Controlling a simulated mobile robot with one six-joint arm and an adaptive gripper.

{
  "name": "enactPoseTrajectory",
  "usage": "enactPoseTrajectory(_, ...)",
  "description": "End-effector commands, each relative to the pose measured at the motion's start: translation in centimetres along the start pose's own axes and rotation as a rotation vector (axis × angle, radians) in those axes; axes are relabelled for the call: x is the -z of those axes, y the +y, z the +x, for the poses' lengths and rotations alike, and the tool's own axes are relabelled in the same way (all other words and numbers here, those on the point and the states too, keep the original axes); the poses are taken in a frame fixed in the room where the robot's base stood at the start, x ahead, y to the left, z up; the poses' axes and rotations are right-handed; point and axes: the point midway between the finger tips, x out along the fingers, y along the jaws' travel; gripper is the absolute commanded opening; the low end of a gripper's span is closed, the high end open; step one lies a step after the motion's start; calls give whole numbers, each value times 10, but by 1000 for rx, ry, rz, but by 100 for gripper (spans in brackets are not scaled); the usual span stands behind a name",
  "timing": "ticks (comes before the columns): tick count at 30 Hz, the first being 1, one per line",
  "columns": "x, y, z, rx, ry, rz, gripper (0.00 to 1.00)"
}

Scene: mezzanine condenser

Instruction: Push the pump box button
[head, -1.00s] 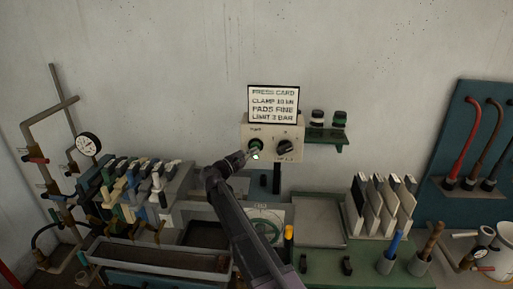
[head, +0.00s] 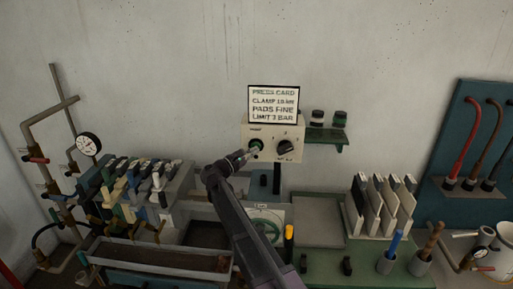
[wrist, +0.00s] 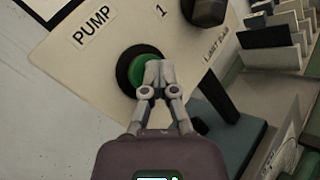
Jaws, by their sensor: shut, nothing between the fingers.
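The pump box (head: 270,135) is a cream box on the wall below a sign. Its round green button (head: 257,144) in a dark ring is on the left of its face. In the wrist view the green button (wrist: 135,66) sits beside the label PUMP (wrist: 93,27). My gripper (head: 250,153) is at the button's lower left in the head view. In the wrist view my gripper (wrist: 158,75) is shut and empty, its fingertips overlapping the button's right part. I cannot tell whether they touch it or whether it is pressed in.
A black knob (head: 286,146) is right of the button on the same box. The sign (head: 273,104) is above it. A small green shelf (head: 327,135) with jars is to the right. Valves, levers, a tray (head: 319,218) and upright cards (head: 380,205) crowd the bench below.

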Motion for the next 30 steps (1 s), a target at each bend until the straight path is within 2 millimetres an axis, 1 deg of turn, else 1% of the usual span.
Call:
enactPoseTrajectory(15, -9, -10, -13, -1, 1, 0, 0)
enactPoseTrajectory(30, -11, -11, -15, 0, 0, 0, 0)
